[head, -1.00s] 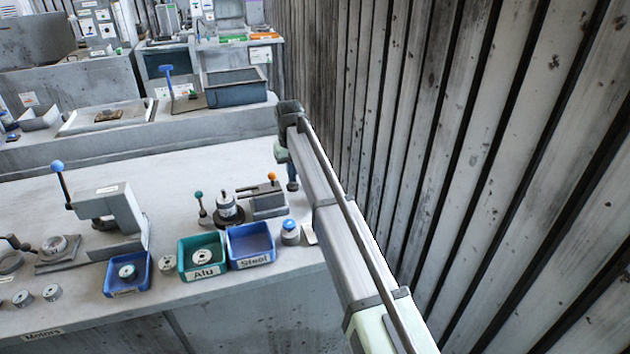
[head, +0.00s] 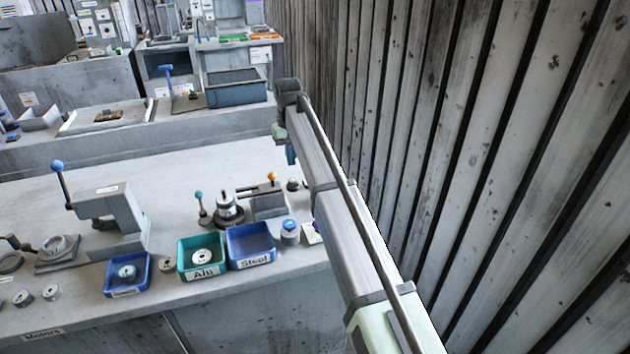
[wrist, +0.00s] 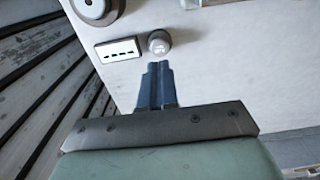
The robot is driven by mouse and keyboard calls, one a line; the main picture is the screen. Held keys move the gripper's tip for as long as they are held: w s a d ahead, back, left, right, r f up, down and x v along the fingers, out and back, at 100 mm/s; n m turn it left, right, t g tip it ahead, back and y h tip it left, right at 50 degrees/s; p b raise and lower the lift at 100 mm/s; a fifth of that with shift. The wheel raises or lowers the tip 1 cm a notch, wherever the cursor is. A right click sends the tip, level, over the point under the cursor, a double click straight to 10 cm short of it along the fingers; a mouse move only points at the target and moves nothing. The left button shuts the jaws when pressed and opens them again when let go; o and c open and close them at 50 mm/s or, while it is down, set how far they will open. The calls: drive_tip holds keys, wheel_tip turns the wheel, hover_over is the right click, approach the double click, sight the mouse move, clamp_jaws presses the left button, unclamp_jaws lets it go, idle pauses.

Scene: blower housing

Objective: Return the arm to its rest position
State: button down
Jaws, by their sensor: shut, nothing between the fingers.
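My gripper shows at the end of my arm in the head view (head: 291,155), above the right end of the workbench (head: 120,190). In the wrist view, its two blue fingers (wrist: 158,85) are together with nothing between them. Its fingertips are close in the picture to a small round knob-like part (wrist: 159,43) on the bench. I cannot tell the exact height of the fingers above the bench.
A ribbed wall (head: 470,150) runs close along the right of my arm. A green Alu bin (head: 190,270), a blue Steel bin (head: 237,262), a blue-topped button (head: 290,232) and a fixture with an orange knob (head: 268,203) stand on the bench. The bench's back middle is clear.

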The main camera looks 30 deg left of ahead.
drive_tip(key=shift+r, duration=0.35)
